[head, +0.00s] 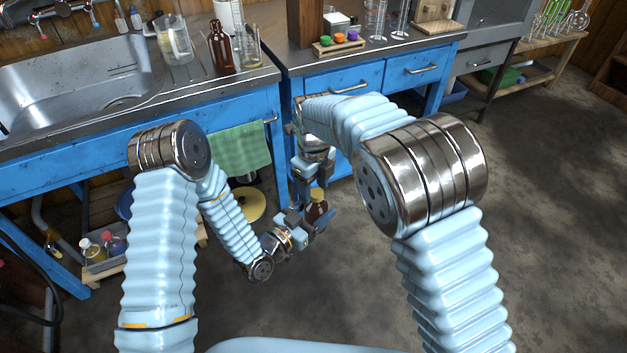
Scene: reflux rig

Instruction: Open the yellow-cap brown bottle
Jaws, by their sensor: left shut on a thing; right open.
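The brown bottle (316,211) is held in the air in front of the blue bench, small in the head view. Its yellow cap (318,194) shows at its top. My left gripper (316,222) is shut on the bottle's body from the left and below, hiding part of it. My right gripper (311,184) points down from above, open, with its fingers close over the cap. I cannot tell whether the fingers touch the cap.
A larger brown bottle (221,47) and a glass beaker (174,40) stand on the bench beside the sink (75,80). A green towel (240,150) hangs at the bench front. Blue drawers (415,70) are behind my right arm. The floor (540,210) at right is clear.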

